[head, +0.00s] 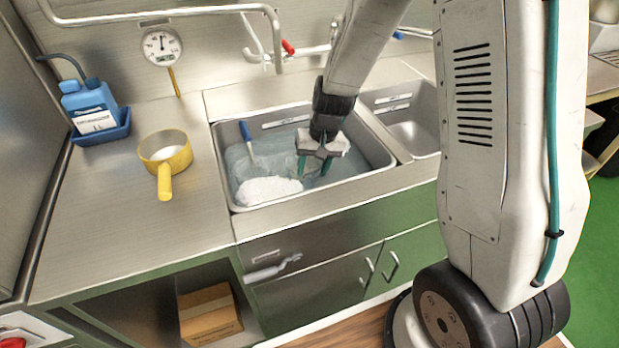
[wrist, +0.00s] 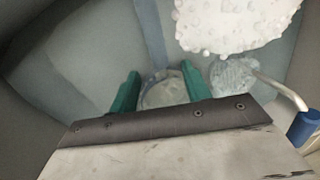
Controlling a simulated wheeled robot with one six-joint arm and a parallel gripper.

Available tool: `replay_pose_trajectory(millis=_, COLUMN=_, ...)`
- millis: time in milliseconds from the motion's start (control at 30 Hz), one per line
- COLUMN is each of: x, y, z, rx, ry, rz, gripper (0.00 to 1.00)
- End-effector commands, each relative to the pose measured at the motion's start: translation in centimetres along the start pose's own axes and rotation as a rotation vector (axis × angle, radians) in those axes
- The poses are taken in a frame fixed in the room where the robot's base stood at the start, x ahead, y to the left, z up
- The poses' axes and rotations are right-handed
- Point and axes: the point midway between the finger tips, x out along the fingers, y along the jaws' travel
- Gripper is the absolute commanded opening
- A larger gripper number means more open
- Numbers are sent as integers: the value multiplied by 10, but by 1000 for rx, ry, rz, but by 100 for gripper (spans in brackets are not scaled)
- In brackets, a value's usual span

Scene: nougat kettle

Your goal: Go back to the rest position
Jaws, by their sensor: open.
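My gripper (head: 314,168) reaches down into the left sink basin (head: 222,165), which holds bluish water with a patch of white foam (head: 268,190). In the wrist view my gripper (wrist: 161,78) has its two green fingers apart, with nothing held between them. A round pale shape (wrist: 163,95) shows below and between the fingers; I cannot tell what it is. A tool with a blue handle (head: 245,130) leans in the basin at the left. Its handle (wrist: 304,128) also shows at the right of the wrist view, with its head under the water.
A yellow pan (head: 165,150) stands on the counter left of the sink. A blue bottle (head: 90,103) sits in a blue tray behind it. A faucet pipe (head: 200,12) and dial thermometer (head: 160,45) are at the back. A second basin (head: 415,130) is to the right.

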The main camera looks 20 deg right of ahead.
Motion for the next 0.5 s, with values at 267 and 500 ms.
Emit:
replay_pose_trajectory(millis=267, x=-17, y=0, z=0, rx=0, ry=0, rz=0, gripper=48)
replay_pose_trajectory(millis=500, x=-17, y=0, z=0, rx=0, ry=0, rz=0, gripper=48)
